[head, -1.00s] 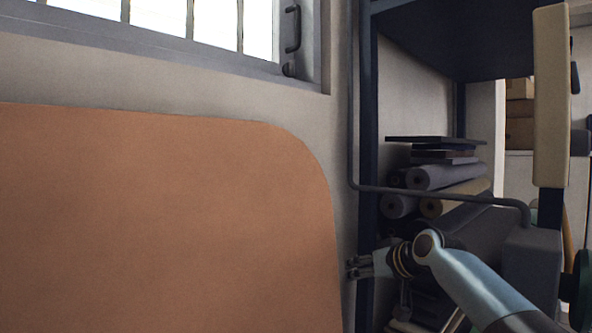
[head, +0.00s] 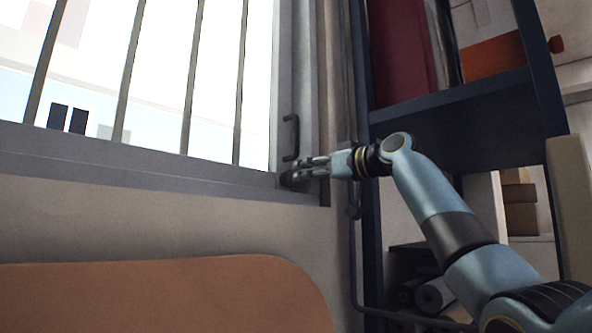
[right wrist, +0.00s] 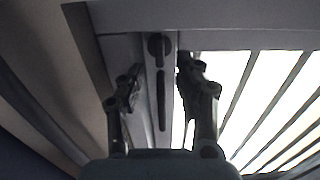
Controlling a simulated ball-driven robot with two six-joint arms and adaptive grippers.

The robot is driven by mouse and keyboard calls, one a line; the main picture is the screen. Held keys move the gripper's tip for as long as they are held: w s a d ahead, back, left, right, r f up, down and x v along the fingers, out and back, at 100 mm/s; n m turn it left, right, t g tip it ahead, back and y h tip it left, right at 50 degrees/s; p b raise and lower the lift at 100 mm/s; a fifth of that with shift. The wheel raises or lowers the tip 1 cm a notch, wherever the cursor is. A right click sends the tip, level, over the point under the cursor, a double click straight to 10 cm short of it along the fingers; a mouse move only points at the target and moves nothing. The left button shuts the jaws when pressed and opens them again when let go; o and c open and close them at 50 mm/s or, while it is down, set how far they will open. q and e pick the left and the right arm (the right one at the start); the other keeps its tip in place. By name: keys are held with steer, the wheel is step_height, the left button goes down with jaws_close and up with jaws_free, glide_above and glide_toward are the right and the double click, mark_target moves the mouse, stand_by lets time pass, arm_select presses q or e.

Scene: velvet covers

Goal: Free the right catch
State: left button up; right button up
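The right catch (head: 286,181) is a small dark rounded piece at the lower right corner of the window frame, below a dark bar handle (head: 291,137). My right gripper (head: 303,168) is at this corner, its fingertips close to the catch. In the right wrist view the gripper (right wrist: 159,78) is open, with one finger on each side. The catch (right wrist: 159,46) shows beyond the fingertips, and the handle (right wrist: 162,100) shows between the fingers. I cannot tell whether either finger touches anything. My left gripper is not in view.
The barred window (head: 165,75) fills the upper left. An orange rounded panel (head: 160,300) stands below it. A dark blue shelf rack (head: 460,125) and a thin pipe (head: 354,265) are close on the right, behind my right arm.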

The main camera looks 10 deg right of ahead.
mark_target(289, 179)
steer(key=shift+p+x, duration=0.55)
steer(key=shift+x, duration=1.45)
jaws_close()
